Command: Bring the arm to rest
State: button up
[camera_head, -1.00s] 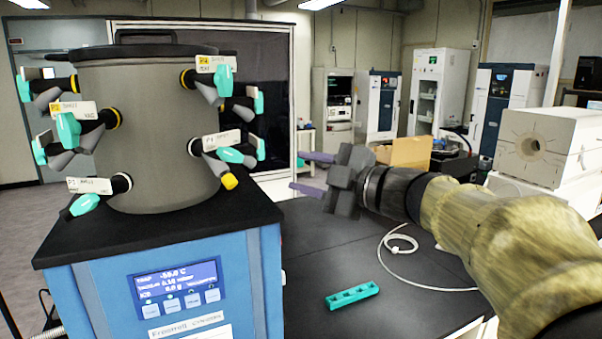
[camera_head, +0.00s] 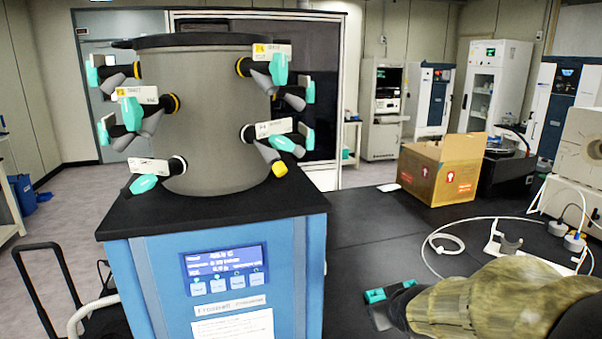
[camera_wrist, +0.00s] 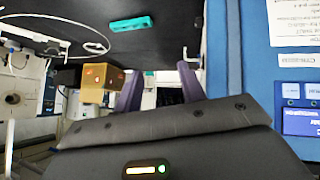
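My arm reaches in from the lower right of the head view, low over the black bench (camera_head: 370,230). Its front end is cut off or hidden there, so the fingers do not show. In the wrist view, which looks upside down, the two purple fingers of my gripper (camera_wrist: 160,88) stand apart with nothing between them. The gripper is open and empty. The freeze dryer (camera_head: 230,280) stands to the left of my arm, with a grey drum (camera_head: 210,120) on its blue base.
A teal rack (camera_head: 376,296) lies on the bench, partly hidden by my arm; it also shows in the wrist view (camera_wrist: 132,24). A cardboard box (camera_head: 440,170) stands further back. A white cable (camera_head: 445,243) curls on the bench. Valves with teal handles stick out from the drum.

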jog(key=s+a+f+m+g, duration=0.3)
jog(key=s+f+g, duration=0.3)
jog(key=s+f, duration=0.4)
jog(key=s, duration=0.3)
jog(key=shift+s+f+g, duration=0.15)
jog(key=shift+s+g, duration=0.1)
jog(key=shift+g, duration=0.05)
